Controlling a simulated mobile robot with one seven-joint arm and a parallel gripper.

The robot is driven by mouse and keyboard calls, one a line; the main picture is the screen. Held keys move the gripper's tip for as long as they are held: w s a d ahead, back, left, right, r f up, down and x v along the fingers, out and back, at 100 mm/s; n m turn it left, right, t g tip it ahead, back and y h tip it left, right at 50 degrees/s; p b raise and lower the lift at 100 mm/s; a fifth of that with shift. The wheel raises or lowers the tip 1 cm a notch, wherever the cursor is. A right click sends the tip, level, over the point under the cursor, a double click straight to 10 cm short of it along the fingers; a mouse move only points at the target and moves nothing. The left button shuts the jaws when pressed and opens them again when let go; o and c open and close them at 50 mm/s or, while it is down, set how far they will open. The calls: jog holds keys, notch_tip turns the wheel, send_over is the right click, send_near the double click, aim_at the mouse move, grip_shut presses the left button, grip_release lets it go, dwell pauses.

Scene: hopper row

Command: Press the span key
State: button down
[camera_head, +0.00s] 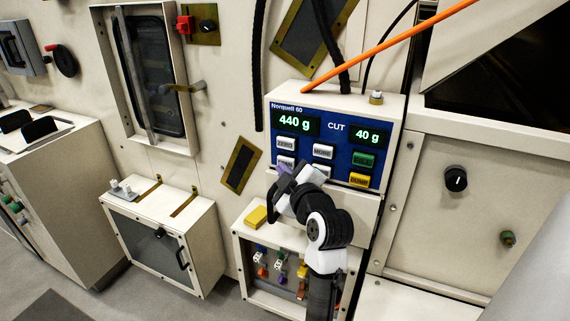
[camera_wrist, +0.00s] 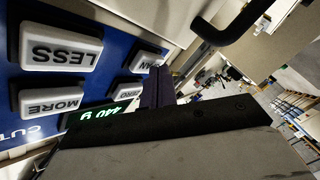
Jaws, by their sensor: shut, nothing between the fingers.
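The blue panel (camera_head: 340,131) of the Norquell 60 box carries the keys and lit displays reading 440 g and 40 g. The white span key (camera_head: 286,159) is in the lower left of the panel, partly hidden by my gripper (camera_head: 283,169). In the wrist view, which is upside down, the span key (camera_wrist: 146,62) shows beside my purple fingertips (camera_wrist: 157,87), its lettering partly covered. My gripper is shut and empty, with its tips close to the key. I cannot tell whether they touch it.
Close by are the zero key (camera_head: 286,144), more key (camera_head: 322,151), less key (camera_head: 321,170), a green key (camera_head: 363,159) and the yellow dump key (camera_head: 359,180). An orange hose (camera_head: 395,42) passes above the box. A yellow block (camera_head: 256,216) sits on the cabinet below.

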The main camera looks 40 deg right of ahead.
jog(key=shift+w+d, duration=0.1)
jog(key=shift+d, duration=0.1)
jog(key=shift+a, duration=0.1)
dwell(0.4)
jog(key=shift+s+a, duration=0.4)
jog(key=shift+a, duration=0.25)
jog(key=shift+a, duration=0.1)
jog(key=shift+s+a+b, duration=0.15)
jog(key=shift+s+a, duration=0.3)
jog(key=shift+a, duration=0.25)
jog(key=shift+s+a+b, duration=0.2)
jog(key=shift+s+a, duration=0.2)
jog(key=shift+a, duration=0.25)
jog(key=shift+s+a+b, duration=0.15)
jog(key=shift+s+a, duration=0.3)
jog(key=shift+a, duration=0.25)
